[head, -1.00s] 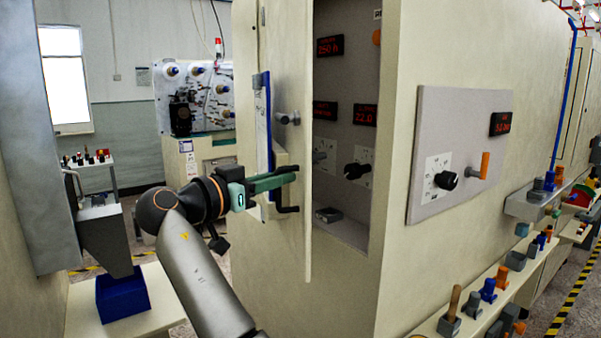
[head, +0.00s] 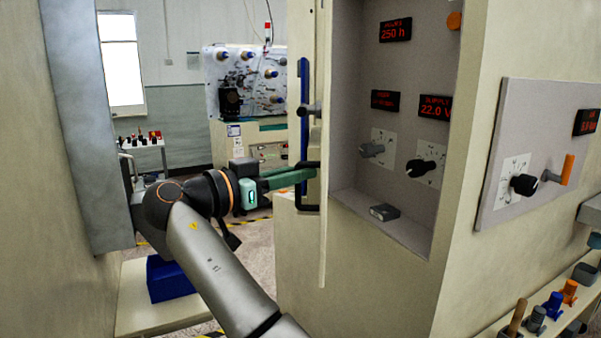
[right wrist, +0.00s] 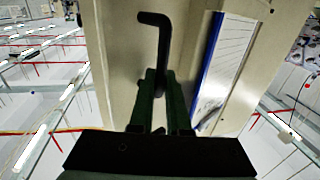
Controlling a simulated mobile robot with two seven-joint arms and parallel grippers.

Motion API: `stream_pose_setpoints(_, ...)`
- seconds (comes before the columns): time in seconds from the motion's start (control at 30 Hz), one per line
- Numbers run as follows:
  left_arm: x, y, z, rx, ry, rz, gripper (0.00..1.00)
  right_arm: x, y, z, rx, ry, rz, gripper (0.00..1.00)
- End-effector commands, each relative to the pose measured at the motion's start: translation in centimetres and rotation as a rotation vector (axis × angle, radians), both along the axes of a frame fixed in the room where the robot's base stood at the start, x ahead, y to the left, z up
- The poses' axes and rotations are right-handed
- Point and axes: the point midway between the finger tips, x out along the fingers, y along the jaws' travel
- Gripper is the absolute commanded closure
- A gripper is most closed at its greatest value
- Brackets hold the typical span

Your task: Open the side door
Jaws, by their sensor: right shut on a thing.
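The side door (head: 322,230) of the cream cabinet stands open, seen nearly edge-on in the head view, with the lit recess uncovered to its right. A black bar handle (head: 308,207) sits on the door's outer face. My right gripper (head: 308,174) is shut on the handle. In the right wrist view the green fingers (right wrist: 160,95) close around the black handle (right wrist: 158,45), and part of the grip is hidden. The door panel (right wrist: 125,60) lies behind it. My left gripper is not in view.
Inside the recess are red displays (head: 395,30), black knobs (head: 419,168) and a small grey block (head: 384,212). A blue box (head: 168,280) stands on a low ledge at left. A grey panel (head: 80,120) hangs at left. Floor shows behind my arm.

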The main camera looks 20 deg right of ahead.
Motion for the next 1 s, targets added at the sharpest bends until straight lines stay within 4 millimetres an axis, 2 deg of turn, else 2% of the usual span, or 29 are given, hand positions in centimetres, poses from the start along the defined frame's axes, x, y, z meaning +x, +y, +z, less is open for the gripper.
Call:
stream_pose_setpoints(0.13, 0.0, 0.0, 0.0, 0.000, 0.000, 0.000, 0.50, 0.1, -0.1, 0.2, -0.002, -0.003, 0.002, 1.00)
stream_pose_setpoints(0.17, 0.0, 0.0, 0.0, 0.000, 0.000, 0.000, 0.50, 0.1, -0.1, 0.2, -0.002, -0.003, 0.002, 0.83)
stream_pose_setpoints(0.4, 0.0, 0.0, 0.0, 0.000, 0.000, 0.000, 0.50, 0.0, -0.1, 0.1, -0.001, -0.003, 0.000, 0.56)
stream_pose_setpoints(0.83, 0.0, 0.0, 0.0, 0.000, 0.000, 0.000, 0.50, 0.0, -0.2, 0.0, 0.000, -0.001, -0.001, 0.56)
stream_pose_setpoints(1.0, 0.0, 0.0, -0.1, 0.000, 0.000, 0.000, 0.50, 0.2, -1.5, 0.0, 0.000, -0.001, -0.013, 0.56)
